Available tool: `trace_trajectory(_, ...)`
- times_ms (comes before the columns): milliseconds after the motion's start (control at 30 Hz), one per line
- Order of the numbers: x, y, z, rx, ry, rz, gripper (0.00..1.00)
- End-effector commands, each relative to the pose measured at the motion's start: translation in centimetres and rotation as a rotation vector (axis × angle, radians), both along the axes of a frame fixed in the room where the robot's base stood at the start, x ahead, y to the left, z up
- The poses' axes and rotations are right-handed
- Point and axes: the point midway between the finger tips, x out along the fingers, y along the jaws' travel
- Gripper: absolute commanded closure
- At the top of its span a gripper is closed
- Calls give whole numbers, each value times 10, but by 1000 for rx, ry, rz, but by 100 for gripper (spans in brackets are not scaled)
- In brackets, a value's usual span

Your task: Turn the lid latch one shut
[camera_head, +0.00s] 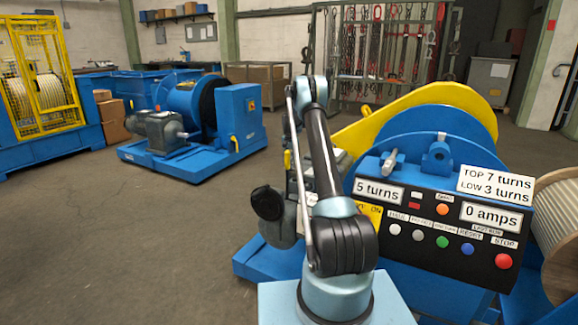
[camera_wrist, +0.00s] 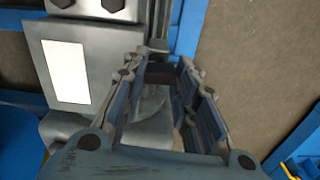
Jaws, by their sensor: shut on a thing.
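In the wrist view my gripper (camera_wrist: 162,72) reaches away from the camera, with its two linked fingers on either side of a narrow grey metal part. The fingertips are shut on this part, which appears to be the lid latch. Its shape is mostly hidden by the fingers, so I cannot tell its angle. A grey metal housing (camera_wrist: 105,45) with a white plate (camera_wrist: 66,71) is beside the fingers on the left.
A black control panel (camera_head: 428,252) with coloured buttons stands right of my arm, reading 5 turns and 0 amps. Behind it are a blue drum and a yellow chain guard (camera_head: 417,105). Open floor (camera_head: 120,235) lies to the left. A blue winch (camera_head: 235,120) stands further back.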

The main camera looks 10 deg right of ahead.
Motion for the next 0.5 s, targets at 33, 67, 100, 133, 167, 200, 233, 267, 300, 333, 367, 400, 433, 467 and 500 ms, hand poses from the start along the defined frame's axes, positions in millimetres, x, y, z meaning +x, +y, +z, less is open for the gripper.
trace_trajectory(33,0,6,0,5,-2,33,97)
trace_trajectory(67,0,6,0,5,-2,44,97)
trace_trajectory(100,0,7,0,5,-2,60,97)
trace_trajectory(133,0,7,0,5,-2,69,97)
trace_trajectory(167,0,7,0,6,-1,77,97)
trace_trajectory(200,0,7,0,6,-1,87,97)
trace_trajectory(233,0,7,0,6,-1,94,97)
trace_trajectory(267,-1,7,0,6,-1,99,97)
trace_trajectory(300,-1,7,0,6,-1,104,97)
trace_trajectory(333,-1,7,0,6,0,108,97)
trace_trajectory(367,-1,7,0,6,0,111,97)
trace_trajectory(400,-1,8,0,6,0,114,97)
trace_trajectory(433,-1,8,0,6,0,116,97)
trace_trajectory(467,-1,8,0,6,0,117,97)
trace_trajectory(500,-1,8,0,6,1,118,97)
